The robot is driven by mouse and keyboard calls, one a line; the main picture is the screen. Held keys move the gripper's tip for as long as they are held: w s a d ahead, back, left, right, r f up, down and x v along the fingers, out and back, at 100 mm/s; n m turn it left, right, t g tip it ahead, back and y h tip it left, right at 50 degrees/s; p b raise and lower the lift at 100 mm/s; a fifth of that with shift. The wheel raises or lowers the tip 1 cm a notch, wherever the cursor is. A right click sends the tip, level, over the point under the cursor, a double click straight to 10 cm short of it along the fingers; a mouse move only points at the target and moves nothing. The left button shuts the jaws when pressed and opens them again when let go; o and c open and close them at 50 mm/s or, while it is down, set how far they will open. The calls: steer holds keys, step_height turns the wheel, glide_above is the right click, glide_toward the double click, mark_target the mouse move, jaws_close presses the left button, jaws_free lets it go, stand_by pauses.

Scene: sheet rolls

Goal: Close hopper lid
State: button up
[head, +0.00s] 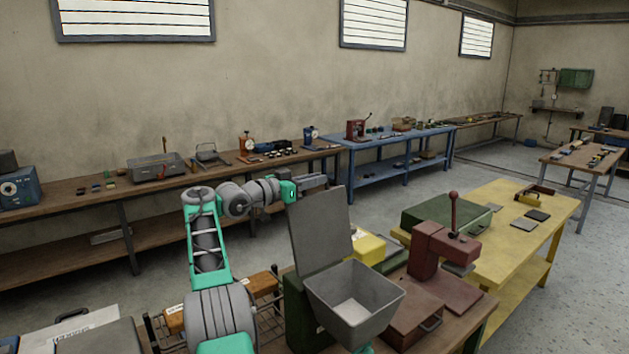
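The hopper (377,297) is a grey, square, tapering bin at the lower middle of the head view, on a dark green machine body. Its lid (320,230) is a flat grey panel standing up at the bin's back left edge, leaning slightly back. The lid is open and the bin's pale inside shows. My gripper (325,181) is at the end of my grey and green arm, near the lid's top edge and apparently behind it. The lid hides part of it, and its fingers are too small and covered to read. I cannot tell whether it touches the lid.
A dark red press (436,252) with an upright lever stands right of the hopper. A yellow block (369,247) shows behind the lid. A green case (447,216) lies on the yellow table (536,222). A wire rack (262,295) stands left of the hopper.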

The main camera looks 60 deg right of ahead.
jaws_close()
steer(key=shift+s+b, duration=0.15)
steer(key=shift+b, duration=0.15)
stand_by(0.8)
